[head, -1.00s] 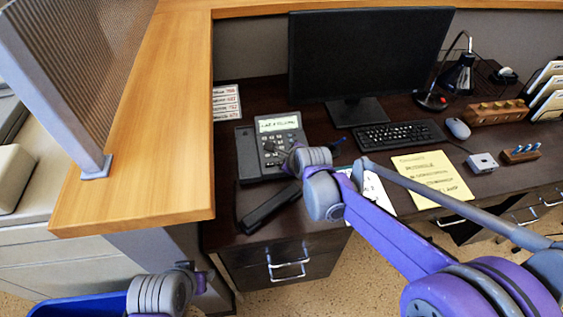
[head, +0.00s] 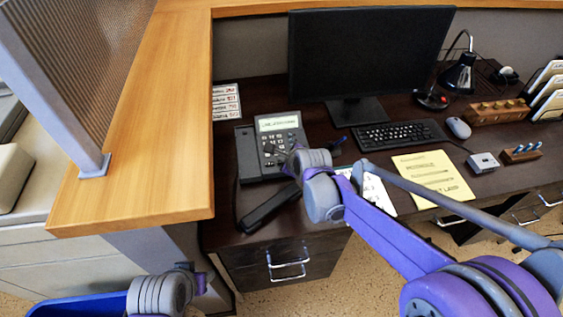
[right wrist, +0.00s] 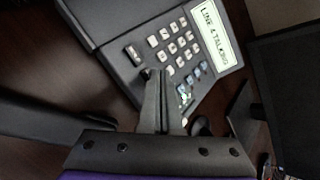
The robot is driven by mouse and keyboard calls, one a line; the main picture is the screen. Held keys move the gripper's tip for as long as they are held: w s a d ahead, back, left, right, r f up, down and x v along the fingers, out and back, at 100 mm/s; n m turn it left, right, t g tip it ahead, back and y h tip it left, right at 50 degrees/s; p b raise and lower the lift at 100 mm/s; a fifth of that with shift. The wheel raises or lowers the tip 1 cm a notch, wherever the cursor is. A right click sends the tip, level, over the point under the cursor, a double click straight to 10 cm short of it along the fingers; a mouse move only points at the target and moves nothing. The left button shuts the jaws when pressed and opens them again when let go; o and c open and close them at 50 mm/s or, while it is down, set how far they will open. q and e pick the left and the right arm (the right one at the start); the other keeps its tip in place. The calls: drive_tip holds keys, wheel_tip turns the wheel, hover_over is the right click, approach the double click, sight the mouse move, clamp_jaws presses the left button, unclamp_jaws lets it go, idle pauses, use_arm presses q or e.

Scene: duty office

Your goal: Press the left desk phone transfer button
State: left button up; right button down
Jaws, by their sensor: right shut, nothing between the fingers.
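The grey desk phone (head: 252,166) sits on the dark desk at the left, its pale screen (head: 278,122) lit. In the right wrist view the screen (right wrist: 215,35) appears to read "LINE 4 TALKING". The phone's keypad (right wrist: 172,42) shows there, with a few bluish and coloured keys (right wrist: 185,96) beside the fingers. The black handset (head: 268,208) lies off the phone, on the desk in front. My right gripper (head: 285,158) is shut and empty over the phone's lower keys; its fingertips (right wrist: 158,75) hide some. Contact cannot be told. My left gripper (head: 204,282) is low, away from the phone.
A monitor (head: 365,55), keyboard (head: 400,134) and mouse (head: 458,128) stand right of the phone. A yellow sheet (head: 433,178) lies near the front edge. A wooden counter (head: 150,190) bounds the desk at the left. A label card (head: 226,101) is behind the phone.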

drive_tip(key=shift+f, duration=0.35)
idle(0.6)
idle(0.3)
drive_tip(key=shift+r+p, duration=0.4)
drive_tip(key=shift+r, duration=0.4)
drive_tip(key=shift+r+p, duration=1.95)
drive_tip(key=shift+r, duration=0.65)
